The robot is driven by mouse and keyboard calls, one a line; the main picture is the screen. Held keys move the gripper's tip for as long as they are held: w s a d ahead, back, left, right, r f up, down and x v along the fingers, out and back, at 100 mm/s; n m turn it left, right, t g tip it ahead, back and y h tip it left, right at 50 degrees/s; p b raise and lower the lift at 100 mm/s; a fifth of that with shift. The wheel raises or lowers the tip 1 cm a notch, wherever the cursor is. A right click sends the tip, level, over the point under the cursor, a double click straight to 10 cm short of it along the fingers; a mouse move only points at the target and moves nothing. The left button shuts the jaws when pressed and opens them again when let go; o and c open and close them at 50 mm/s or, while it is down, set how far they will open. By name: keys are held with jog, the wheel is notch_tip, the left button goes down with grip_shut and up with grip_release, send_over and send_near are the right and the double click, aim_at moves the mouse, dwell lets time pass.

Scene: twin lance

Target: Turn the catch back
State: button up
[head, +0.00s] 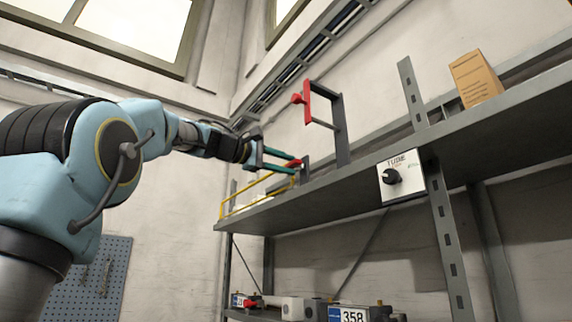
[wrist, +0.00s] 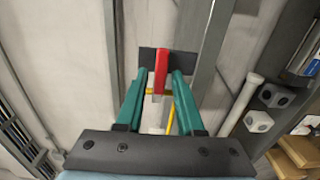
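A small red piece, apparently the catch (head: 294,163), sits by a short dark post at the left end of the high shelf. In the wrist view the catch (wrist: 162,68) is an upright red bar in front of a dark plate (wrist: 186,62). My gripper (head: 297,164) reaches it from the left with two teal fingers. In the wrist view my gripper (wrist: 160,85) has a fingertip on each side of the red bar, with narrow gaps visible. The fingers look open and not clamped. The catch's pivot is hidden.
A grey frame (head: 341,130) with a red upright bar and knob (head: 307,100) stands on the shelf (head: 380,163) just right of my gripper. A yellow rail (head: 240,197) runs at the shelf's left end. A dial box (head: 402,178) and a cardboard box (head: 474,78) are further right.

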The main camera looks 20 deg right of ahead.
jog(key=shift+o, duration=0.6)
jog(key=shift+s+a+f, duration=0.1)
jog(key=shift+a, duration=0.2)
jog(key=s+a+b, duration=0.2)
jog(key=a+b, duration=0.2)
jog(key=a, duration=0.6)
jog(key=shift+w, duration=0.1)
